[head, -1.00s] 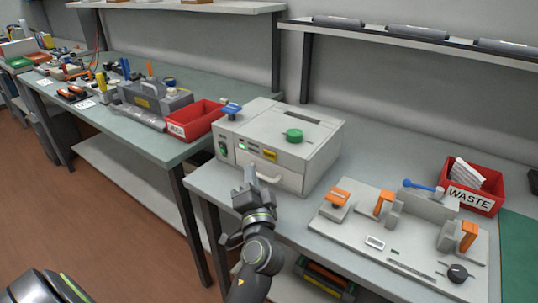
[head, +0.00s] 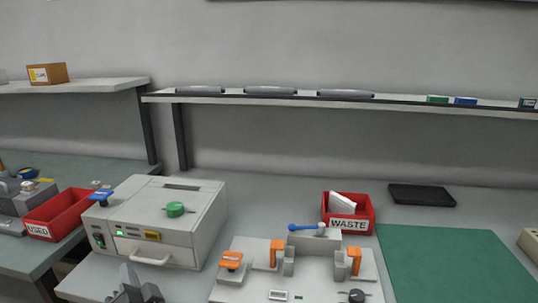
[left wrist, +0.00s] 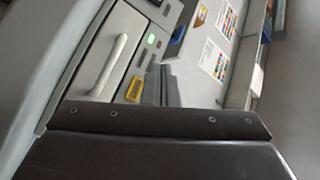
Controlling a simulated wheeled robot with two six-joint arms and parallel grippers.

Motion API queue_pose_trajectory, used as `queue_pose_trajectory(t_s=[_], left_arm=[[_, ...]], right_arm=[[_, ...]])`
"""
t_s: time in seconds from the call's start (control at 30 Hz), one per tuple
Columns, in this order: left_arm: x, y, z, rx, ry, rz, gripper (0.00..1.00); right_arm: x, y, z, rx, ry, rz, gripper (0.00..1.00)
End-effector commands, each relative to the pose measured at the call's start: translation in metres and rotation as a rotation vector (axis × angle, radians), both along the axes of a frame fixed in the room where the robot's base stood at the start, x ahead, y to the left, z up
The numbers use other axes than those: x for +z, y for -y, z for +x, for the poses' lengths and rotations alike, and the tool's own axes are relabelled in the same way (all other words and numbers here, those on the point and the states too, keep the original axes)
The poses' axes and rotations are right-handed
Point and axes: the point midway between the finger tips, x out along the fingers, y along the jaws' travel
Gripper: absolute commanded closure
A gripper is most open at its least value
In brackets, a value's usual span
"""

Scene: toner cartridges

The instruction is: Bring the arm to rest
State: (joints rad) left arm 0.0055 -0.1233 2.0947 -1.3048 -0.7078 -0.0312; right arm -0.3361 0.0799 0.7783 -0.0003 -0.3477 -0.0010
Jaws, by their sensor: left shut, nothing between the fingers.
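My left gripper (head: 134,288) shows at the bottom edge of the head view, in front of the grey machine (head: 165,220). It is shut and holds nothing. The machine has a green knob (head: 175,209) on top, a blue knob at its left corner and a pale handle (head: 152,258) on its front. In the left wrist view the machine's handle (left wrist: 99,66) and a lit green light show past the dark shape along the bottom. The rest of my left arm is out of the head view. My right gripper is in neither view.
A grey fixture (head: 240,292) with orange clamps stands right of the machine. Behind it is a red WASTE bin (head: 362,226) holding white pieces. A red USED bin (head: 66,212) is at the left. A green mat (head: 450,262) is clear. A shelf (head: 420,104) runs along the wall.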

Motion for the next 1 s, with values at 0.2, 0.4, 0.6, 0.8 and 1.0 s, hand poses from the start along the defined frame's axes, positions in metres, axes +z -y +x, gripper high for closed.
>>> queue_pose_trajectory(t_s=[0.2,0.4,0.6,0.8,1.0], left_arm=[[-0.08,-0.035,-0.062,0.058,-0.146,-0.355,1.0],[-0.151,-0.033,-0.133,0.091,-0.354,-0.696,1.0],[-0.191,-0.01,-0.198,0.1,-0.569,-0.946,1.0],[-0.208,0.018,-0.253,0.095,-0.76,-1.118,1.0],[-0.235,0.024,-0.259,0.099,-0.833,-1.174,1.0]], right_arm=[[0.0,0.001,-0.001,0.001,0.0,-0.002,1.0],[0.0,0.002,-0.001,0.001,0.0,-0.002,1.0],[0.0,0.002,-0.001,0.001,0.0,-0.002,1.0],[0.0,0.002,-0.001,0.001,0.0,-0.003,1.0],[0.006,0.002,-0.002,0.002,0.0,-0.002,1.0]])
